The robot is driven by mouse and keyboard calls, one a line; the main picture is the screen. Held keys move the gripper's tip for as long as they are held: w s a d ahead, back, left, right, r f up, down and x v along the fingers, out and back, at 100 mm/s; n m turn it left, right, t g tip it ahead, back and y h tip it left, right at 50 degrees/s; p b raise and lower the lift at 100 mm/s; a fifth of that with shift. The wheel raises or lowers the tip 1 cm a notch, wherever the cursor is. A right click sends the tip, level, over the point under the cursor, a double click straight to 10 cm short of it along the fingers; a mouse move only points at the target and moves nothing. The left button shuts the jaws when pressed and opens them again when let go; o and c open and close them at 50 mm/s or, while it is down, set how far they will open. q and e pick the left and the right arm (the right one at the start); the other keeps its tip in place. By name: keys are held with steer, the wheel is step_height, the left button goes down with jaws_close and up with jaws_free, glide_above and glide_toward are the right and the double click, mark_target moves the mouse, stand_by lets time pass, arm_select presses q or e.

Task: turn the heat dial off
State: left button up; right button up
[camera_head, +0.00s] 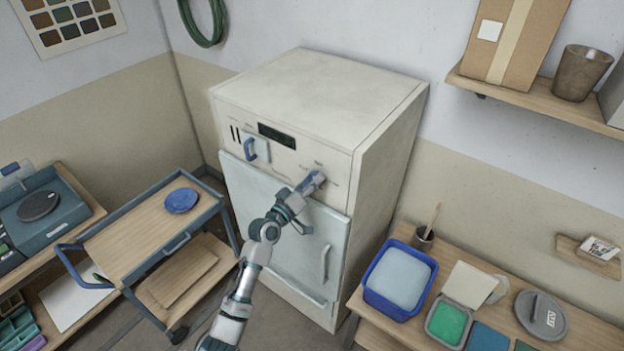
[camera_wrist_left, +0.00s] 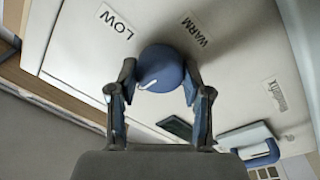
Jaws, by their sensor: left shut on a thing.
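The heat dial (camera_wrist_left: 160,66) is a round blue knob on the pale front panel of the kiln-like cabinet (camera_head: 322,100). In the left wrist view it sits between the fingers of my left gripper (camera_wrist_left: 160,88), which is shut on it. A white mark shows on the dial's edge nearest the gripper. The labels LOW (camera_wrist_left: 116,22) and WARM (camera_wrist_left: 196,32) are readable beside it; a third label (camera_wrist_left: 276,95) is too blurred to read. In the head view my left gripper (camera_head: 310,186) reaches the panel's right side and largely covers the dial. My right gripper is out of view.
A blue handle (camera_head: 250,150) sits on the panel's left, near a dark display (camera_head: 277,135). The pale cabinet door (camera_head: 265,215) below is closed. A cart (camera_head: 135,232) with a blue plate (camera_head: 181,201) stands left. A blue tub (camera_head: 399,280) sits on the right bench.

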arm_select(q)
steer(key=shift+f+n, duration=0.3)
steer(key=shift+n, duration=0.1)
steer(key=o, duration=0.9)
steer(key=shift+o, duration=1.3)
steer(key=shift+w, duration=0.1)
steer(key=shift+r, duration=0.1)
steer(key=v, duration=1.2)
steer(key=shift+w, duration=0.1)
